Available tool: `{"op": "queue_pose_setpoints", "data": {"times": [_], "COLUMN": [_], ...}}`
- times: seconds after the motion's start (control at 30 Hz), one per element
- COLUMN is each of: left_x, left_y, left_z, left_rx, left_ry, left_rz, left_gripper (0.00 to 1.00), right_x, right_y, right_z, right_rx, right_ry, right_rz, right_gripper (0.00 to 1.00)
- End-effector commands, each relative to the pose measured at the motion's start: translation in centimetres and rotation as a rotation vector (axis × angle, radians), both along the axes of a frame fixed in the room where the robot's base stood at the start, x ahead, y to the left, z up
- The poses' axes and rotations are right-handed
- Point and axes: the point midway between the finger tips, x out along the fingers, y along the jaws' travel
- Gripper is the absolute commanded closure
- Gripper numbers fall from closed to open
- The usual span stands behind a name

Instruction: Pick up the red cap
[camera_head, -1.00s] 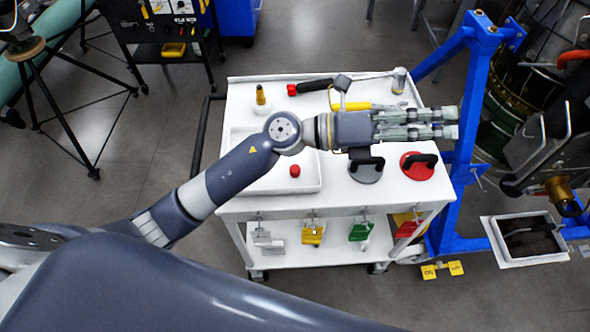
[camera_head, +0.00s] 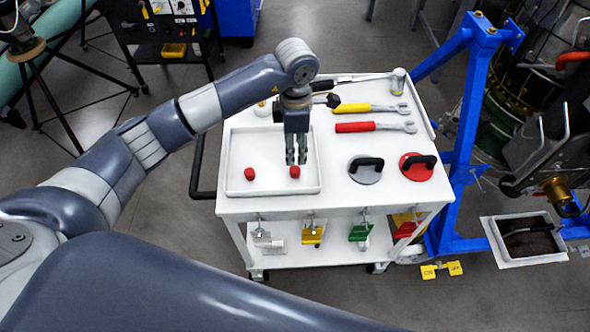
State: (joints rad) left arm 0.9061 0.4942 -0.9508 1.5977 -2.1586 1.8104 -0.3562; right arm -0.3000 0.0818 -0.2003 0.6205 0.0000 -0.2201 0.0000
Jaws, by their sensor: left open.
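Two small red caps lie in the shallow white tray (camera_head: 235,186) on the cart's left side: a left red cap (camera_head: 249,174) and a right red cap (camera_head: 295,172). My left gripper (camera_head: 297,160) points down over the tray, its fingertips just above or behind the right cap in the picture. It is open and holds nothing that I can see. I cannot tell the exact height of the fingertips over the cap. My right gripper is out of view.
The white cart (camera_head: 345,199) also carries a yellow wrench (camera_head: 370,107), a red-handled wrench (camera_head: 373,127), a grey-disc handle (camera_head: 366,171) and a red-disc handle (camera_head: 418,167). A blue stand (camera_head: 466,150) rises at the cart's right. My arm hides part of the cart's back.

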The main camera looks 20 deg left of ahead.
Motion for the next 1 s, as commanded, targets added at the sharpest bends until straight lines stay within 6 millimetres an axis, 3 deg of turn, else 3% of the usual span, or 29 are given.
{"op": "queue_pose_setpoints", "data": {"times": [0.1, 0.37, 0.53, 0.7, 0.97, 1.0], "left_x": [-0.1, -0.3, -0.8, -0.7, -0.6, -0.6], "left_y": [-0.1, -0.1, -0.2, -0.2, -0.1, -0.1], "left_z": [-1.8, -3.8, -6.0, -8.1, -8.5, -8.4], "left_rx": [-0.001, -0.003, -0.005, -0.005, -0.004, -0.004], "left_ry": [0.005, 0.003, 0.005, 0.002, 0.000, 0.000], "left_rz": [0.001, 0.001, 0.001, 0.000, -0.001, -0.001], "left_gripper": [0.54, 0.54, 0.54, 0.54, 0.54, 0.63], "right_x": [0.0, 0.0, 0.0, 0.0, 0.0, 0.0], "right_y": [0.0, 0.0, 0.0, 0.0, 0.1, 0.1], "right_z": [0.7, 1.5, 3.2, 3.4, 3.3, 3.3], "right_rx": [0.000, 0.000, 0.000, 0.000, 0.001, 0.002], "right_ry": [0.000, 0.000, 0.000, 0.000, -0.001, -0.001], "right_rz": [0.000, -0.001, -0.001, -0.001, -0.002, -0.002], "right_gripper": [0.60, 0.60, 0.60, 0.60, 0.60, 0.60]}}
